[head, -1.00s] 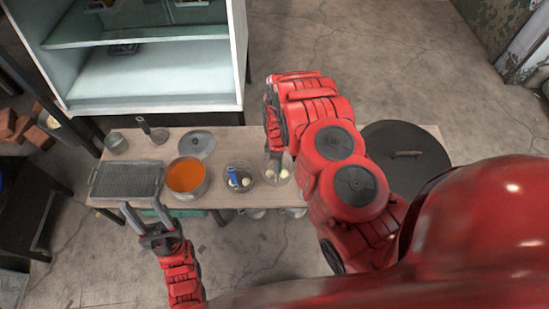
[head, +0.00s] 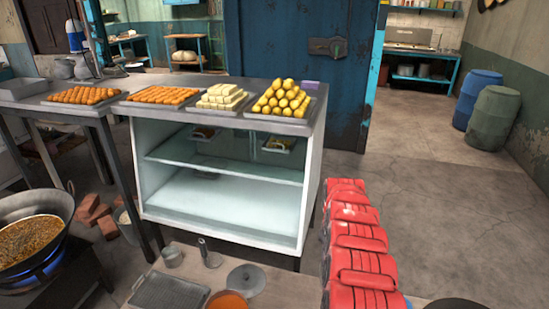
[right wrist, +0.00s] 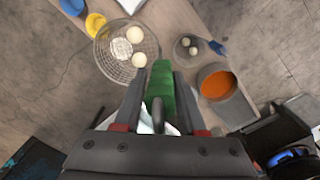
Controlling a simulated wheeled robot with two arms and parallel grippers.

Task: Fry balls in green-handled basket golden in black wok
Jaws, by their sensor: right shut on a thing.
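In the right wrist view my right gripper (right wrist: 160,108) is shut on the green handle (right wrist: 160,82) of a round wire basket (right wrist: 103,66). Pale balls (right wrist: 135,34) lie in the basket, which appears above the wooden table; its exact height cannot be told. The black wok (head: 38,212) is at the left of the head view, over a blue flame, with bubbling brown oil (head: 30,243). My red right arm shows in the head view, but its gripper does not. My left gripper is in neither current view.
A glass cabinet (head: 220,212) with food trays on top stands behind the table. A pot of orange liquid (right wrist: 215,85) and a bowl with pale balls and a blue handle (right wrist: 217,47) are near the basket. Bricks (head: 93,215) lie beside the wok. Open floor is at right.

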